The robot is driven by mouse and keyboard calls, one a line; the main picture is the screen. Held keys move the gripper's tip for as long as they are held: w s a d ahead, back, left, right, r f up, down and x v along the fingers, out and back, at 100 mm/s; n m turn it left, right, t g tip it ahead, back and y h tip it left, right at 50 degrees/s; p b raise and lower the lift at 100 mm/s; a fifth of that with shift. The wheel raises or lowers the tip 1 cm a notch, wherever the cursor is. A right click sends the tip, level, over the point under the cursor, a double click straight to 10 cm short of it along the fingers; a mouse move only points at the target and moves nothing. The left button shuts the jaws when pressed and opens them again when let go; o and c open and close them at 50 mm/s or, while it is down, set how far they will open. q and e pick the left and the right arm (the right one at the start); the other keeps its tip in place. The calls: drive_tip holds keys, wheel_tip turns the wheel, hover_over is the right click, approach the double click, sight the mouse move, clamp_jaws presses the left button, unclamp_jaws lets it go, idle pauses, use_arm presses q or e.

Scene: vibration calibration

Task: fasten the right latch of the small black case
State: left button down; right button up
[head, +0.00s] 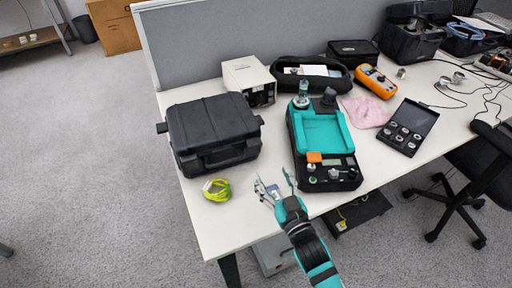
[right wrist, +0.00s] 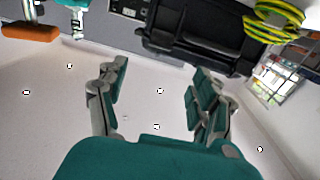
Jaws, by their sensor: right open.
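A closed black case (head: 212,132) with a front handle sits on the left part of the table. Small tabs stick out at its left and right sides; I cannot tell how its latches are set. Part of the case also shows at the top of the right wrist view (right wrist: 205,35). My right gripper (head: 276,184) is open and empty, in front of the case and to its right, near the table's front edge. Its two fingers stand apart over the white tabletop in the right wrist view (right wrist: 158,78). My left gripper is not in view.
A yellow-green cable coil (head: 216,190) lies in front of the case. A teal and black device (head: 322,130) stands right of the gripper. A white box (head: 248,78) is behind the case. An open black sensor box (head: 408,126) lies farther right.

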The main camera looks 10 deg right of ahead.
sight(255, 144)
drive_tip(key=x, duration=1.1)
drive_tip(key=shift+w, duration=0.2)
drive_tip(key=shift+w+a, duration=0.15)
drive_tip(key=shift+w, duration=0.3)
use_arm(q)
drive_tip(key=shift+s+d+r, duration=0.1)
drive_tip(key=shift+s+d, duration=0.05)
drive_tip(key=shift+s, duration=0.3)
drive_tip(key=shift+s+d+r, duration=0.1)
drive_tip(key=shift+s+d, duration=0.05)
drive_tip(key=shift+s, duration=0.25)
